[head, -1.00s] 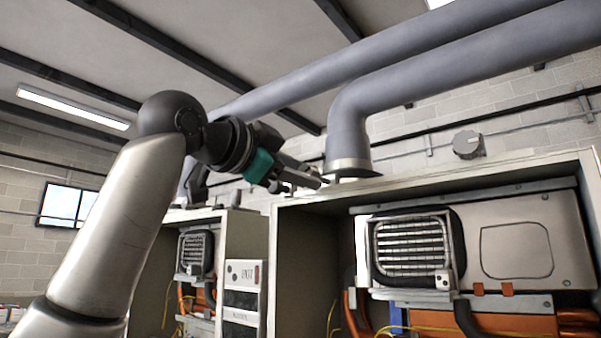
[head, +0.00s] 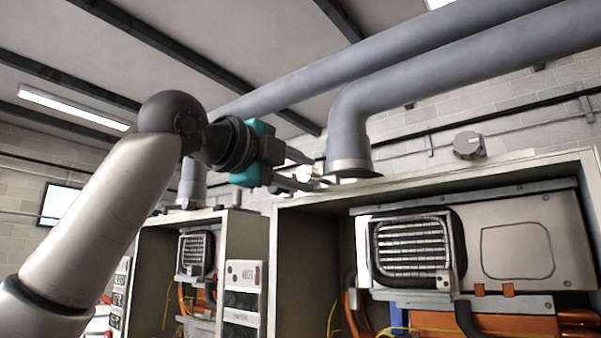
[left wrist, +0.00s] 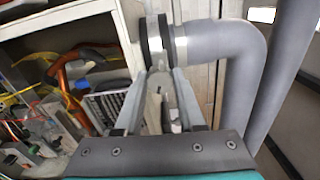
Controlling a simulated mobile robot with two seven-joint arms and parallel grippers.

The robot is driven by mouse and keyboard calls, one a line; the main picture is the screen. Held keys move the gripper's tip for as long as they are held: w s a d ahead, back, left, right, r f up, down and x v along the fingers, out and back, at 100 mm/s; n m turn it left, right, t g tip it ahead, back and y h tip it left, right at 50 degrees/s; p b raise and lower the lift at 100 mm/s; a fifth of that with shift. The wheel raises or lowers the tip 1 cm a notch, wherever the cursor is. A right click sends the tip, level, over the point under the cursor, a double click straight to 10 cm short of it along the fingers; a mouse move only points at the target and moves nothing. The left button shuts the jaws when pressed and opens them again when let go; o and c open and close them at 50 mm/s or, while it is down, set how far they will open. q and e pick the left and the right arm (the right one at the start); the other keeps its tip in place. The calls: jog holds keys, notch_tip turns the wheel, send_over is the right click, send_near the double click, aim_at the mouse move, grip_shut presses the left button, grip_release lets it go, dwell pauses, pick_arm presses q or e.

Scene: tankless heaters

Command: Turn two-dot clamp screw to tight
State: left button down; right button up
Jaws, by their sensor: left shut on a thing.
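My left gripper (head: 322,177) is at the base of the near grey flue pipe (head: 349,125), just above the top of the near heater cabinet. Its fingers are shut on a small pale part (head: 303,173) beside the pipe's metal collar (head: 349,167), which I take to be the clamp screw. In the left wrist view the two fingers (left wrist: 164,72) converge by the pipe's light band (left wrist: 180,45) and dark ring (left wrist: 154,40). The held part is mostly hidden between them. I cannot make out dot marks or a tight mark. My right gripper is not in view.
The open near cabinet (head: 453,193) holds a grilled heater unit (head: 412,248), with orange pipes below. A second cabinet (head: 231,225) stands farther left. A round grey wall fitting (head: 467,145) is behind. Another large pipe (head: 400,65) runs overhead.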

pick_arm(q)
jog(key=shift+m, duration=0.3)
jog(key=c, duration=0.5)
grip_release()
jog(key=b+v, duration=0.5)
jog(key=v, duration=1)
jog(key=shift+s, duration=0.2)
jog(key=shift+a, duration=0.1)
